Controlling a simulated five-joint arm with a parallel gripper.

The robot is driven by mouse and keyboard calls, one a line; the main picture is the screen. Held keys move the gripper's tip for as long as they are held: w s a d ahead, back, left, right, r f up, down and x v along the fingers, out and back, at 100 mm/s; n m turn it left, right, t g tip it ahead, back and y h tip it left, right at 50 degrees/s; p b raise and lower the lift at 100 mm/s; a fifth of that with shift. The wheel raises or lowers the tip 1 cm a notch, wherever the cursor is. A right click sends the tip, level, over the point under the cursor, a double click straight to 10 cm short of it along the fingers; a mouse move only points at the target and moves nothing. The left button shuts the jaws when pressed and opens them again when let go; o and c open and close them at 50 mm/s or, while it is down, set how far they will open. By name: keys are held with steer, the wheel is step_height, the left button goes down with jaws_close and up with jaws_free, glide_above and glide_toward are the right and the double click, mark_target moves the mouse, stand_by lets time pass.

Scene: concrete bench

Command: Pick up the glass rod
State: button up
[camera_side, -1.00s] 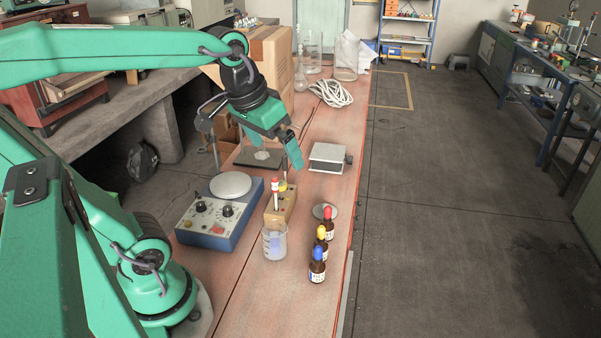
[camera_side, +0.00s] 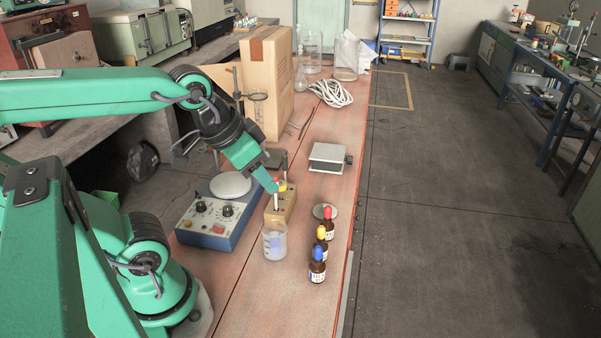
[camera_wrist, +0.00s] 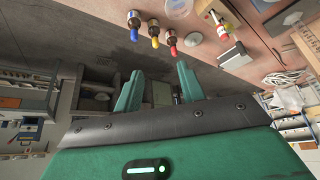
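A thin pale rod with a red end (camera_wrist: 221,28) stands in a small wooden block (camera_side: 285,209). I take it for the glass rod, but cannot be sure. In the side view the rod (camera_side: 276,205) has its top close to or behind my gripper's fingers. A yellow-topped piece (camera_side: 283,186) stands beside it. My gripper (camera_side: 271,181) is tilted downward at the block's upper left in the side view. In the wrist view my gripper's fingers (camera_wrist: 159,69) are wide apart with nothing between them, and the rod is off to the upper right.
A beaker (camera_side: 274,243) stands in front of the block. Dropper bottles with red, yellow and blue tops (camera_side: 319,250) stand to its right. A blue instrument with a round plate (camera_side: 220,213) is on the left. A small grey-topped stand (camera_side: 329,157) is behind.

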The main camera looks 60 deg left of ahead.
steer(key=n+g, duration=0.4)
steer(key=n, duration=0.1)
glide_toward(284, 156)
steer(key=d+f, duration=0.1)
steer(key=d, duration=0.5)
steer(key=shift+n+g, duration=0.5)
steer(key=shift+g, duration=0.3)
steer(key=a+f, duration=0.2)
steer(key=a, duration=0.1)
steer(key=w+a+f, duration=0.1)
steer(key=a+f, duration=0.1)
steer(key=shift+w+a+f, duration=0.2)
steer(key=shift+a, duration=0.2)
steer(key=shift+w+a+f, duration=0.1)
steer(key=shift+a+f, duration=0.1)
steer(key=shift+a, duration=0.05)
steer(key=shift+f, duration=0.1)
steer(key=shift+f, duration=1.2)
steer(key=shift+f, duration=0.1)
